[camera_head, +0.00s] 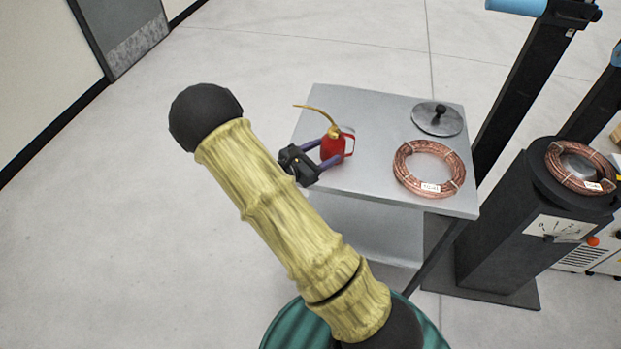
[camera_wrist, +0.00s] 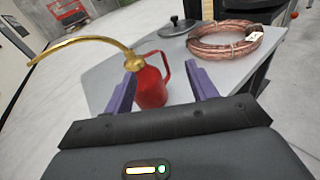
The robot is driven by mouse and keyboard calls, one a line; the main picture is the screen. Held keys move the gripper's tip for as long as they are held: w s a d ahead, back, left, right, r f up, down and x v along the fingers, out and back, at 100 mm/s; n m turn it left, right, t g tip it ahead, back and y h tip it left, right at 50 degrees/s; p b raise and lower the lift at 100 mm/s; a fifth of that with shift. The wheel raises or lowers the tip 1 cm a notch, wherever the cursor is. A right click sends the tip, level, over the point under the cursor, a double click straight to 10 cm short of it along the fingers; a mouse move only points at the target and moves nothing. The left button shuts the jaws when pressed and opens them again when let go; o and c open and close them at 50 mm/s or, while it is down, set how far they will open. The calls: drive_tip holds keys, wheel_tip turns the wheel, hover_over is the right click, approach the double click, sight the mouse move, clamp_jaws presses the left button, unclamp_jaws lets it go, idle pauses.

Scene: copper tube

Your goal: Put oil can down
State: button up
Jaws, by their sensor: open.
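The red oil can (camera_head: 334,147) with a long curved brass spout stands upright on the left part of the grey table (camera_head: 385,110). In the wrist view the oil can (camera_wrist: 151,88) is ahead of my gripper, its spout reaching left and its handle on the right. My gripper (camera_head: 334,142) reaches to it from the left. In the wrist view the purple fingers of my gripper (camera_wrist: 162,75) are spread apart, one on each side of the can, with a visible gap at the right finger. The can's base is partly hidden by the gripper.
A copper tube coil (camera_head: 429,169) lies on the table's right side, with a round metal lid with a black knob (camera_head: 437,119) behind it. A dark machine (camera_head: 520,225) with another copper coil (camera_head: 581,167) stands at the right. Floor to the left is clear.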

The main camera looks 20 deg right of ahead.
drive_tip(key=s+a+m+g+y, duration=0.1)
drive_tip(key=s+m+g+y, duration=0.7)
drive_tip(key=s+m, duration=0.5)
drive_tip(key=s+a+r+m+t+y, duration=0.4)
drive_tip(key=s+a+r+m+y, duration=0.1)
drive_tip(key=a+r+m+y, duration=0.1)
drive_tip(key=a+m+y, duration=0.1)
drive_tip(key=a+m, duration=0.1)
drive_tip(key=a, duration=0.1)
drive_tip(key=shift+r+t+y, duration=0.4)
drive_tip(key=shift+s, duration=0.1)
